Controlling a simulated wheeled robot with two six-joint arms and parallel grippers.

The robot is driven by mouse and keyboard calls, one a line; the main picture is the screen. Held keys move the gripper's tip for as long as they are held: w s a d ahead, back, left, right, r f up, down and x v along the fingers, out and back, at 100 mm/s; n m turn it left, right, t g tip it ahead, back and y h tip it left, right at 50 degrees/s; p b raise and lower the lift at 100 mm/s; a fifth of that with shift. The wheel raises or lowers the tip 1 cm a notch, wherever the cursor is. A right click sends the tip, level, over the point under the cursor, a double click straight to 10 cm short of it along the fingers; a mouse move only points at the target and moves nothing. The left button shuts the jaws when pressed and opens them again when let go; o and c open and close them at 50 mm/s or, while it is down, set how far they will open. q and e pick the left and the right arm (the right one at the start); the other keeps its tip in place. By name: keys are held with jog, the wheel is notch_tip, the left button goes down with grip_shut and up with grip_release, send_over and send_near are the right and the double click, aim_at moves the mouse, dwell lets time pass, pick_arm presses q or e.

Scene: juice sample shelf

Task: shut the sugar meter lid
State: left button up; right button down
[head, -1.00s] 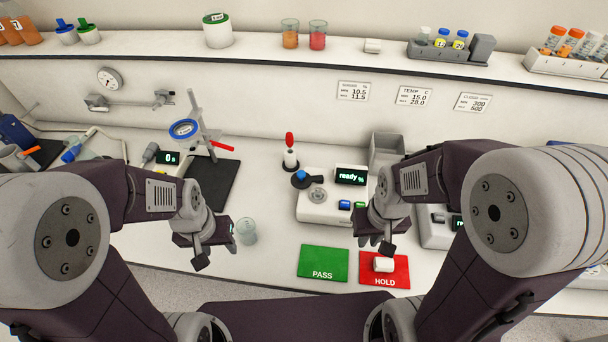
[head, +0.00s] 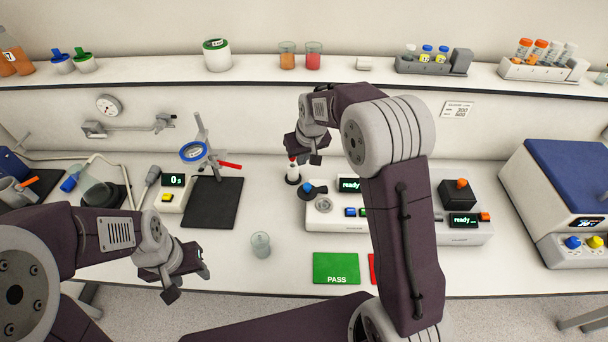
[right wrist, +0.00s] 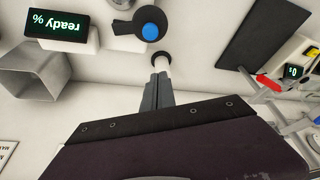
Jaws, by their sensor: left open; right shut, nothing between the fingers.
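The sugar meter (head: 322,222) is a white box with a "ready %" display. Its lid (head: 307,194), dark with a blue knob, sits swung off to the left, so the round metal well (head: 324,206) lies uncovered. The right wrist view also shows the lid (right wrist: 126,27) and its blue knob. My right gripper (head: 305,158) is shut and empty, behind the lid and close to a white, red-topped dropper (head: 292,172). In the right wrist view its fingers (right wrist: 158,92) overlap the dropper's white stem; I cannot tell whether they touch. My left gripper (head: 190,272) is open and empty at the front left.
A glass beaker (head: 261,245) stands left of the green PASS mat (head: 336,268). My right arm hides part of the meter and most of the red mat. A grey bin (right wrist: 32,72) stands beside the meter. A dark pad and ring stand are at left.

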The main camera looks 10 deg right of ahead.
aim_at(313, 188)
jog(key=f, duration=0.1)
jog(key=s+f+p, duration=0.1)
jog(key=f, duration=0.3)
jog(key=shift+s+d+f+p, duration=0.2)
jog(key=shift+s+d+p, duration=0.05)
jog(key=shift+s+p, duration=0.1)
jog(key=shift+s+a, duration=0.1)
jog(key=shift+s, duration=0.15)
jog(key=shift+w+f, duration=0.15)
